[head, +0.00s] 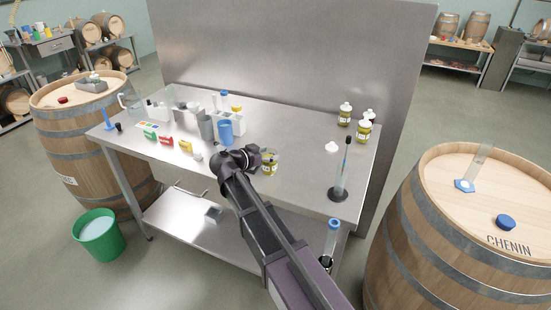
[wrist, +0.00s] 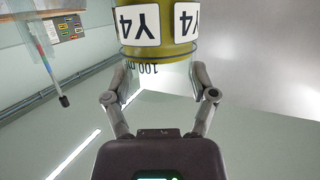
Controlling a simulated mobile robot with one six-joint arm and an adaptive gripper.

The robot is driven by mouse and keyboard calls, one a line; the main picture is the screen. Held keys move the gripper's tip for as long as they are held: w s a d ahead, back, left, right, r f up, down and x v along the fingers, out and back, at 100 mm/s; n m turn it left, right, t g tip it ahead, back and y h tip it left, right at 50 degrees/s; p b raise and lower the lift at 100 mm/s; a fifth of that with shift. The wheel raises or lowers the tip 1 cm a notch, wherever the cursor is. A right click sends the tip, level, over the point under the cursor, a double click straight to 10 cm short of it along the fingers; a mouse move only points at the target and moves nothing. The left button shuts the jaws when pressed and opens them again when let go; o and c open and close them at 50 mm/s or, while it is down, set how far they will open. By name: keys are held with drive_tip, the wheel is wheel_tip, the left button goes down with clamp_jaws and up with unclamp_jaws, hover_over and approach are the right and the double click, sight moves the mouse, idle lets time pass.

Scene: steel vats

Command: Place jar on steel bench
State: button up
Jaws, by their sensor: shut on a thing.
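My gripper (head: 262,160) is shut on a small glass jar (head: 269,168) with yellow contents. In the wrist view the jar (wrist: 158,35) appears upside down between the two fingers (wrist: 162,88), with white "Y4" labels. Its clear part reads "100 m", with the rest cut off. In the head view the jar is over the front part of the steel bench (head: 300,180) and looks upright. I cannot tell whether its base touches the top. My gripper hides part of it.
Bare steel lies between. A barrel (head: 425,230) stands at right.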

sight(273, 150)
drive_tip(key=shift+r+x, duration=0.15)
drive_tip(key=shift+x, duration=0.65)
drive_tip(key=shift+r+x, duration=0.15)
drive_tip(key=shift+x, duration=0.6)
drive_tip(key=shift+w, duration=0.2)
drive_tip(key=shift+w+d+f, duration=0.1)
drive_tip(key=shift+w+d, duration=0.2)
drive_tip(key=shift+w, duration=0.15)
drive_tip(key=shift+f+b, duration=1.75)
drive_tip(key=shift+b, duration=0.2)
drive_tip(key=shift+f, duration=0.1)
drive_tip(key=o, duration=1.2)
drive_tip(key=shift+r, duration=0.2)
